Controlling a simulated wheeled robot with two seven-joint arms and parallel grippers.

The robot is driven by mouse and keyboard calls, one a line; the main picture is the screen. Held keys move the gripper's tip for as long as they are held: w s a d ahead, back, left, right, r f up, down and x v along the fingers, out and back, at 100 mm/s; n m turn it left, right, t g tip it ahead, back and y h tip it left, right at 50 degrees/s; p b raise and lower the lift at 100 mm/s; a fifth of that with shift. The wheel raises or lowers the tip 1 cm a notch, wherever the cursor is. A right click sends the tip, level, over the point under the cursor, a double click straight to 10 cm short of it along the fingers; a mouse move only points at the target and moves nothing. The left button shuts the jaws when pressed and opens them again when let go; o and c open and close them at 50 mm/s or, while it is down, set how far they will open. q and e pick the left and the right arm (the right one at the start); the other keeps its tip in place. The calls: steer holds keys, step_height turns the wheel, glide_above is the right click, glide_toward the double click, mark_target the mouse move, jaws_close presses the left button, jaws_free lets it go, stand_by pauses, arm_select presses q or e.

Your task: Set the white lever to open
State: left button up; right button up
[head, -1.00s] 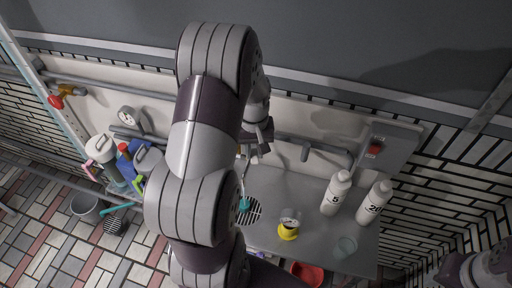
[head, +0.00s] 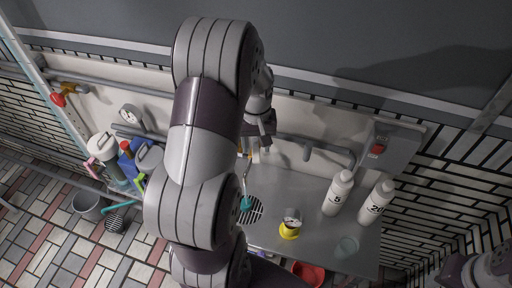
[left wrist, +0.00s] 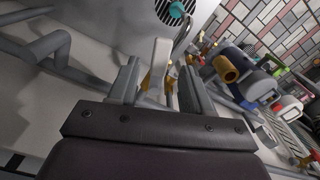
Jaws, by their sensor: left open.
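The white lever (left wrist: 160,60) stands up between my left fingers in the left wrist view, with brass-coloured fittings near its base. In the head view only a small pale part near the gripper could be the lever, and my arm hides most of the area. My left gripper (left wrist: 159,88) is open, with one finger on each side of the lever. I cannot tell whether either finger touches it. In the head view the left gripper (head: 263,122) is by the back wall above the counter. My right gripper does not clearly show; only part of my right arm is at the lower right.
A grey pipe (head: 325,147) runs along the wall. The counter (head: 270,185) holds two white bottles (head: 338,192), a yellow-based cup (head: 290,224) and a drain grate (head: 252,212). A control box with a red button (head: 378,148) is at right. Cleaning bottles (head: 128,165) stand left.

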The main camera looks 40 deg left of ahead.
mark_target(256, 153)
arm_select(q)
step_height(256, 153, up, 10)
steer(key=p, duration=0.1)
steer(key=shift+r+p, duration=0.25)
steer(key=shift+p, duration=0.1)
